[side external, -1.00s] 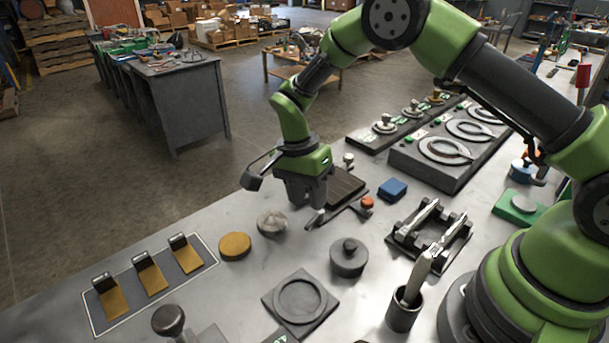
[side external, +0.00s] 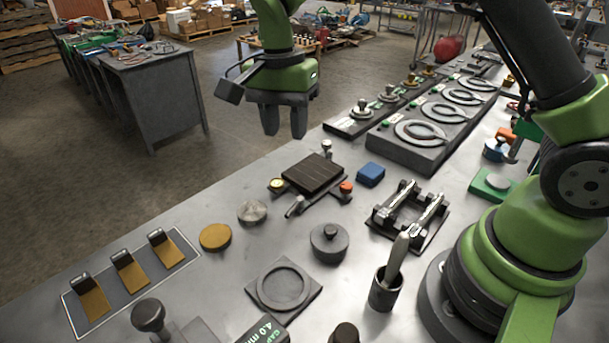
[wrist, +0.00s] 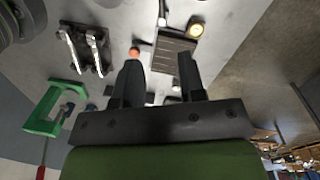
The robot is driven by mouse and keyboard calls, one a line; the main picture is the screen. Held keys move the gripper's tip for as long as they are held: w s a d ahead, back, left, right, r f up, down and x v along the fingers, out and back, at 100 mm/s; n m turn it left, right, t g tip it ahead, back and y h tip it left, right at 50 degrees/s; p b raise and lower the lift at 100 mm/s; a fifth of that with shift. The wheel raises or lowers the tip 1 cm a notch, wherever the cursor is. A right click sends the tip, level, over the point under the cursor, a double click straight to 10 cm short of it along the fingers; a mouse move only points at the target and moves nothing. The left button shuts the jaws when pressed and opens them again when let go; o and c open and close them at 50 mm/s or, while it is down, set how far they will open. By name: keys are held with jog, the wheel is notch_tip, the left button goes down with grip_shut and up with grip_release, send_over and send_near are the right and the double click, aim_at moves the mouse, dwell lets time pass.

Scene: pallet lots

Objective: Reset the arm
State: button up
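My gripper (side external: 284,122) hangs well above the far edge of the metal table in the side view, fingers pointing down. Its two fingers stand apart with nothing between them. Below it on the table is a dark ribbed plate (side external: 313,174) on a small fixture with an orange knob (side external: 346,187) and a yellow-green knob (side external: 277,184). In the wrist view the open fingers (wrist: 159,74) show against the tabletop, with the ribbed plate (wrist: 174,58) beyond them. My arm is raised.
Dial panels (side external: 415,140) line the right rear. The air around my gripper is clear.

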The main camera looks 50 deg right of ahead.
jog(key=s+d+r+n+t+y, duration=0.15)
jog(key=s+r+n+t, duration=0.25)
jog(key=s+r, duration=0.55)
jog(key=s+r+n+t, duration=0.3)
jog(key=s+n+t, duration=0.1)
jog(key=s, duration=0.7)
jog(key=shift+d+r+n, duration=0.4)
jog(key=shift+d+n, duration=0.05)
jog(key=shift+n, duration=0.35)
